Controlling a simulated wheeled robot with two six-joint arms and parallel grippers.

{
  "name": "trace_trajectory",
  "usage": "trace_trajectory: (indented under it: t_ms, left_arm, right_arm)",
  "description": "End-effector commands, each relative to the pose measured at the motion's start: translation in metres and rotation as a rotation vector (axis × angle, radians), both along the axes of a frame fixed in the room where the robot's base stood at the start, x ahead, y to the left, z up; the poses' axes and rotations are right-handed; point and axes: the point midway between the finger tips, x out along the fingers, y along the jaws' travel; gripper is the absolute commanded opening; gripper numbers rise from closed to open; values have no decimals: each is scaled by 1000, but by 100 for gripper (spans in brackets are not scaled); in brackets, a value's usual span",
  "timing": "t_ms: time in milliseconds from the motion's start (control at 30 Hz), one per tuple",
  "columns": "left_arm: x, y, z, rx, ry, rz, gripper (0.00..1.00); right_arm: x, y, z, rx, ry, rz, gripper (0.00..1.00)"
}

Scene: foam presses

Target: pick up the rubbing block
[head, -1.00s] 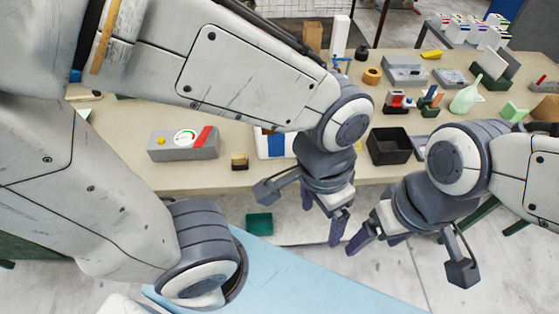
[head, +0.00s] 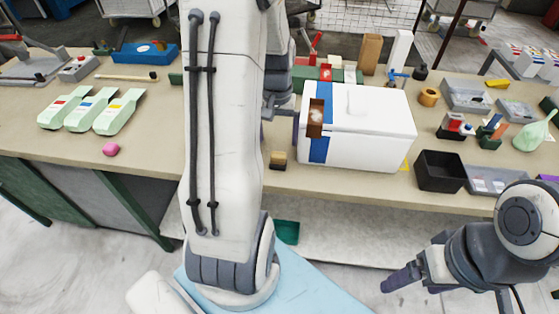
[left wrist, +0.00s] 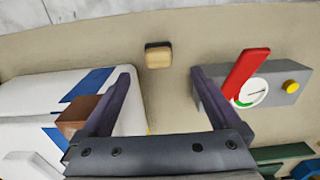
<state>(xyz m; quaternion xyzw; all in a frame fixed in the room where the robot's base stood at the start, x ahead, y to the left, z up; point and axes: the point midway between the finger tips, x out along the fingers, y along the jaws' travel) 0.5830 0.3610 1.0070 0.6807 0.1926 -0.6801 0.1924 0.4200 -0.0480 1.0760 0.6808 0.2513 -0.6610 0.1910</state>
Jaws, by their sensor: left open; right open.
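The rubbing block, a small tan block with a dark layer (head: 278,160), lies near the front edge of the table, left of the white cooler. It also shows in the left wrist view (left wrist: 158,56), at top centre, beyond and between the fingertips. My left gripper (left wrist: 162,80) is open with nothing between its fingers and does not touch the block. In the head view my left arm hides much of this gripper. My right gripper (head: 412,279) is open and empty, low in front of the table at the right.
The white cooler with a blue band (head: 365,130) stands close beside the left gripper. A grey gauge box with a red handle (left wrist: 270,85) is on its other side. A black bin (head: 440,171) sits right of the cooler. A pink ball (head: 111,149) lies at the left.

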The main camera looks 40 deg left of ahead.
Motion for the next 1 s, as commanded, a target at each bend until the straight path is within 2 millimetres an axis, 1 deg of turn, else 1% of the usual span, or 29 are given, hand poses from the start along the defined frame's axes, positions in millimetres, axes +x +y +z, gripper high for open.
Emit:
trace_trajectory:
  t_ms: [33,200,400,567,600,700,800,1000]
  left_arm:
    - [-1,-1,-10,-4,6,1,98]
    - [-1,-1,-34,-3,4,-1,98]
    - [-1,-2,-48,-2,3,-1,98]
    - [-3,-5,-72,-5,8,-1,98]
    - [-2,-5,-78,-4,6,-1,98]
    - [-2,-4,-89,-3,4,-1,98]
    - [-2,-4,-94,-1,2,-1,98]
    - [-1,-4,-94,-1,1,-1,98]
  right_arm:
    - [0,0,1,0,0,0,84]
    - [0,0,2,0,0,0,84]
    - [0,0,4,0,0,0,84]
    - [0,0,11,0,0,0,84]
    - [0,0,10,0,0,0,84]
    - [0,0,11,0,0,0,84]
    - [0,0,11,0,0,0,84]
    - [0,0,11,0,0,0,84]
